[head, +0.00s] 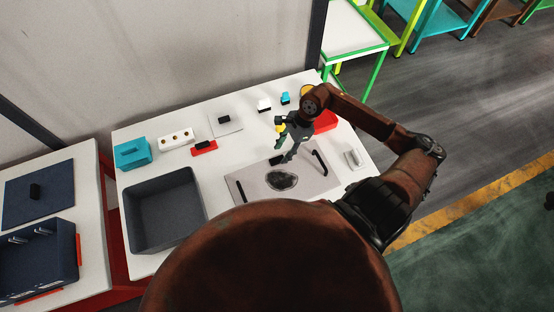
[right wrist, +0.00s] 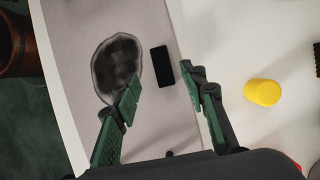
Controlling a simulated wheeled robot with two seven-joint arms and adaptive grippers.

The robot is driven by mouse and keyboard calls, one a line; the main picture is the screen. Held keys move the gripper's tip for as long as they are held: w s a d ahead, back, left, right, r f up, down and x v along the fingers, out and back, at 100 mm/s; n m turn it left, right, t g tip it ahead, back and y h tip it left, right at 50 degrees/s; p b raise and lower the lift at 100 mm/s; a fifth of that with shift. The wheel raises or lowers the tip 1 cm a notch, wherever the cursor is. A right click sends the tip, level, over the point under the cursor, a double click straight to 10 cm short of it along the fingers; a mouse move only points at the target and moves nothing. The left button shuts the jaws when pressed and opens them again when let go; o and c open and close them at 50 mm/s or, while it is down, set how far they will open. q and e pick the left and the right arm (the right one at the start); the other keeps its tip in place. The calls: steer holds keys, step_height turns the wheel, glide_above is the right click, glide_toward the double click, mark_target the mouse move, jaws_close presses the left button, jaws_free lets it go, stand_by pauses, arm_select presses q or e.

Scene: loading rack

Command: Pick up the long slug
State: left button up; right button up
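A small black oblong block (right wrist: 162,66), which may be the long slug, lies on a grey board (right wrist: 150,120). In the right wrist view it sits between and just beyond my right fingertips, apart from both. My right gripper (right wrist: 161,88) is open and empty. In the head view the right gripper (head: 288,157) hangs over the back part of the board (head: 252,183), and the block there is partly hidden by it. A dark oval dish or patch (right wrist: 116,66) lies beside the block on the board. My left gripper is not in view.
A yellow cylinder (right wrist: 263,92) stands right of the board. Black bar handles (head: 320,162) are at the board's ends. A grey bin (head: 163,212) stands at left. A teal box (head: 132,152), white block (head: 176,137) and red pieces (head: 204,147) line the back.

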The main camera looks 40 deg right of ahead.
mark_target(277, 159)
steer(key=shift+p+x, duration=0.5)
steer(key=shift+x, duration=1.85)
steer(key=shift+w+d, duration=0.15)
steer(key=shift+c, duration=0.4)
jaws_close()
